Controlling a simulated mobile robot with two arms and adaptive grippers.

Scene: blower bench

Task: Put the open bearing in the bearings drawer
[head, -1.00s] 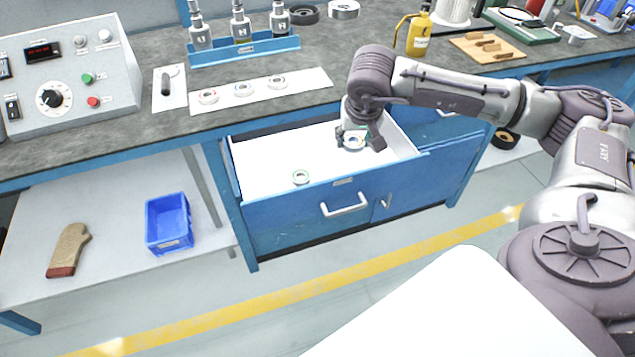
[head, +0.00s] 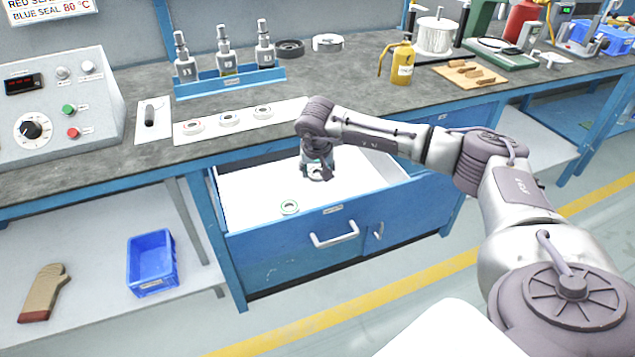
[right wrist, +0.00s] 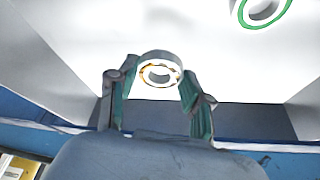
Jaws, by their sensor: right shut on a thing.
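The open bearing, a metal ring with an orange-brown inner cage, is between the fingers of my right gripper in the right wrist view (right wrist: 158,72). My right gripper (head: 318,173) is shut on it, inside or just over the open drawer (head: 240,190); whether the bearing touches the drawer's white floor I cannot tell. In the head view the gripper largely hides the bearing. A green-ringed bearing (head: 289,207) lies on the drawer floor near its front left; it also shows at the top of the right wrist view (right wrist: 263,9). My left gripper is not in view.
Several bearings lie on a white strip (head: 290,108) on the bench above the drawer. A blue bin (head: 152,264) and glove (head: 42,293) lie on the lower shelf.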

